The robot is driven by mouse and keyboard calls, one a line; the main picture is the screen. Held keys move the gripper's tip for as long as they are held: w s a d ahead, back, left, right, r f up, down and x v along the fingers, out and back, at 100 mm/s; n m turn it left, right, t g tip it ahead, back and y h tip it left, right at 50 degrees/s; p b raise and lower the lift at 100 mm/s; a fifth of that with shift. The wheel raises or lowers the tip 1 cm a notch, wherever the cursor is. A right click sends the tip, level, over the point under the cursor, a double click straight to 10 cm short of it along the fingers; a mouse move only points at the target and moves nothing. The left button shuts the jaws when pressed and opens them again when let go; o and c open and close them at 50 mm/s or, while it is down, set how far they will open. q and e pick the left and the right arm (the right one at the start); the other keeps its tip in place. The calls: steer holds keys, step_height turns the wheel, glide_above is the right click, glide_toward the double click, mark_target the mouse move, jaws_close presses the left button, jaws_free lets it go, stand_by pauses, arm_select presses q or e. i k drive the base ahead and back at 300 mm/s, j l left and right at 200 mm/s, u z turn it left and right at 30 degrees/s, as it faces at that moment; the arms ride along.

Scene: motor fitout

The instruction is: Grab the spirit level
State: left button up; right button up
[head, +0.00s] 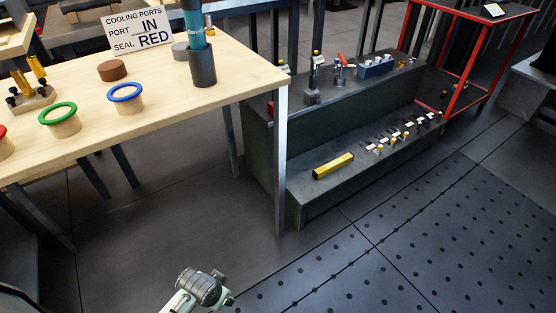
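The spirit level is probably the yellow bar (333,166) with dark ends. In the head view it lies flat on the lower step of a dark two-tier stand, near that step's left end. Nothing touches it from above, and it is fully visible. Part of one of my arms, pale with a grey joint, shows at the bottom edge, well short of the bar and lower left of it. I see no gripper fingers in this view.
A wooden table (240,78) at left holds ringed plugs, a dark cup (201,68) with a teal cylinder, and a sign (139,30). Its leg stands left of the stand (300,200). Small parts lie right of the bar. A red-framed table (463,60) stands behind right. Front floor is clear.

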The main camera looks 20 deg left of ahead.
mark_target(322, 171)
steer(key=u, duration=0.6)
steer(key=i+l+u, duration=0.2)
steer(key=l, duration=0.15)
steer(key=l+u, duration=0.2)
steer(key=l, duration=0.15)
steer(key=l+u, duration=0.2)
steer(key=l, duration=0.2)
steer(key=i+l+u, duration=0.1)
steer(key=l, duration=0.45)
steer(key=i+l+u, duration=0.1)
steer(key=l, duration=0.5)
